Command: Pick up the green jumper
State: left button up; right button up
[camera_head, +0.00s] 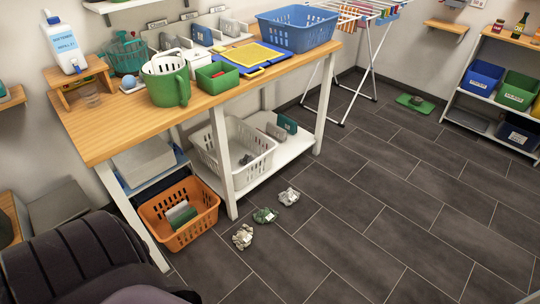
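A crumpled green garment (264,215), which looks like the green jumper, lies on the dark tiled floor in front of the wooden bench. It is the middle one of three small crumpled heaps in a slanting row. A cream and greenish heap (243,236) lies nearer, to its lower left. A pale grey-white heap (289,196) lies farther, to its upper right. The green heap looks apart from both. Its exact shape is too small to tell. Neither of my grippers shows in the head view.
An orange basket (178,229) stands on the floor left of the heaps, beside a white bench leg (222,160). A white basket (237,171) sits on the bench's low shelf. A drying rack (372,55) stands behind. The floor to the right is clear.

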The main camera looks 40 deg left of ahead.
aim_at(267, 215)
jog(key=i+u, duration=0.4)
jog(key=i+l+u, duration=0.1)
jog(key=u, duration=0.3)
jog(key=i+l+u, duration=0.25)
jog(key=u, duration=0.15)
jog(key=i+l+u, duration=0.55)
jog(key=u, duration=0.25)
jog(key=l, duration=0.1)
